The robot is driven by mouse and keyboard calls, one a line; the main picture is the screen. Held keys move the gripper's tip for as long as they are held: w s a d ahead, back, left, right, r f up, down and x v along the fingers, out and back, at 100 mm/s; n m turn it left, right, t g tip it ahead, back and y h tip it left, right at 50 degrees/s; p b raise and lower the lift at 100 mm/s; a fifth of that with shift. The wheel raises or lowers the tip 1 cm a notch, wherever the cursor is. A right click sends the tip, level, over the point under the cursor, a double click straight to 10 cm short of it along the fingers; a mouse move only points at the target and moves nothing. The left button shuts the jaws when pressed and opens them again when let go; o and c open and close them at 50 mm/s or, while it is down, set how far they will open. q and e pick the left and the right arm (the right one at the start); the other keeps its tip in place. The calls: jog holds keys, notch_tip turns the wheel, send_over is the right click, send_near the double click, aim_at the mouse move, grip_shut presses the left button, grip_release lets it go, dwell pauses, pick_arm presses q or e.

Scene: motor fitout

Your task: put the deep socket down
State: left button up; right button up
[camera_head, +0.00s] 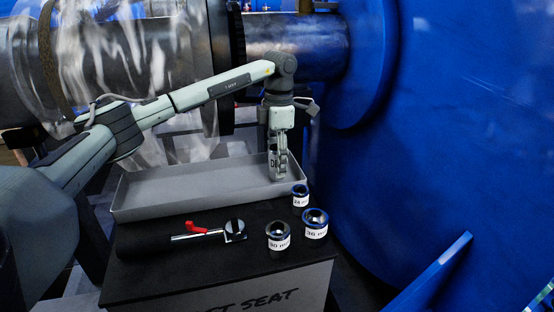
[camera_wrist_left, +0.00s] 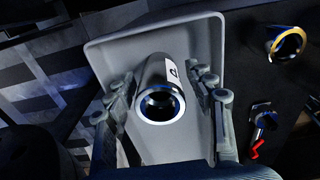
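The deep socket (camera_wrist_left: 160,103), a dark metal cylinder with a white label, is upright at the right end of the grey tray (camera_head: 150,211). Its open end faces the camera in the left wrist view. In the head view it shows partly (camera_head: 273,164) between the fingers. My left gripper (camera_head: 279,167) points down around it. In the left wrist view the fingers (camera_wrist_left: 162,75) stand on either side, with tray showing in gaps beside the socket, so the gripper looks open. Whether the socket rests fully on the tray floor is hard to tell. My right gripper is not in view.
Three labelled sockets stand on the black top right of the tray: a small one (camera_head: 300,196), a blue-ringed one (camera_head: 316,224) and a front one (camera_head: 278,238). The tray's left part is empty. A large blue housing (camera_head: 450,130) rises at right.

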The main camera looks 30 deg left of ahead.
pick_arm(q)
notch_tip(320, 180, up, 12)
jog(key=shift+w+d+r, duration=0.1)
jog(key=shift+r, duration=0.05)
dwell(0.6)
dwell(1.4)
